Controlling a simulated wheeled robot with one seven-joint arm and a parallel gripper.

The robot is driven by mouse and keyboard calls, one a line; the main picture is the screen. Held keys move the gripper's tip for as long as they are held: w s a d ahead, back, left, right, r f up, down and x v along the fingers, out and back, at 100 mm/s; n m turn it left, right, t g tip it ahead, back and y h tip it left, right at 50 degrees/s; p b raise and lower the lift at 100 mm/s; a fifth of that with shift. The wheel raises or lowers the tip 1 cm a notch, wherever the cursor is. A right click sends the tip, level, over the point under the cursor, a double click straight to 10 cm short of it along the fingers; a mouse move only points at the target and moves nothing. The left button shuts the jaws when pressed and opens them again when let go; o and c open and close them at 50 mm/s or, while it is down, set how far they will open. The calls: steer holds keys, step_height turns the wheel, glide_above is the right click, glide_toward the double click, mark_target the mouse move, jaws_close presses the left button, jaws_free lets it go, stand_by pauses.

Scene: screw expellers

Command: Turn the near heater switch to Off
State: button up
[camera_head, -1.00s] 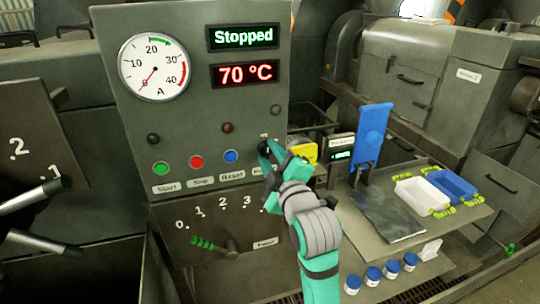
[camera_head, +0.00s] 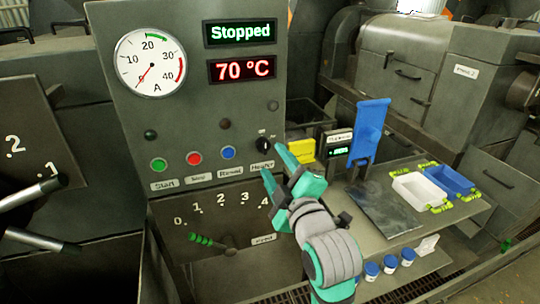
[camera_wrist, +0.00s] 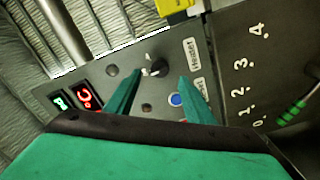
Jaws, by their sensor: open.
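The heater switch is a black rotary knob (camera_head: 264,145) on the right of the grey control panel (camera_head: 200,105), above the "Heater" label (camera_head: 262,168). In the wrist view the knob (camera_wrist: 158,67) shows between and beyond my fingertips. Small white marks sit beside it, too small to read, and I cannot tell which one it points to. My green gripper (camera_head: 273,160) is open and empty, just to the right of and below the knob. In the wrist view its two fingers (camera_wrist: 160,77) are spread apart, with a gap to the knob.
Start, stop and reset buttons (camera_head: 194,158) lie left of the knob. The display reads "Stopped" (camera_head: 240,32) and 70 °C (camera_head: 241,70). A yellow box (camera_head: 302,151), a blue upright scoop-like piece (camera_head: 369,130) and a shelf with trays (camera_head: 417,189) stand to the right.

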steer(key=v, duration=0.4)
steer(key=shift+s+d, duration=0.1)
steer(key=shift+s, duration=0.15)
steer(key=shift+f, duration=0.1)
steer(key=s+a+f+m+h, duration=0.1)
steer(key=s+f+m+h, duration=0.2)
steer(key=s+f+m, duration=0.75)
steer(key=s+a+f+m+h, duration=0.1)
steer(key=f+m+h, duration=0.25)
steer(key=f, duration=1.45)
steer(key=s+f+m+g, duration=0.1)
steer(key=s+f, duration=0.3)
steer(key=s, duration=0.9)
steer(key=s+a+f, duration=0.1)
steer(key=s+f, duration=0.3)
steer(key=s, duration=0.9)
steer(key=shift+f+m+g+y, duration=0.4)
steer(key=shift+y, duration=0.05)
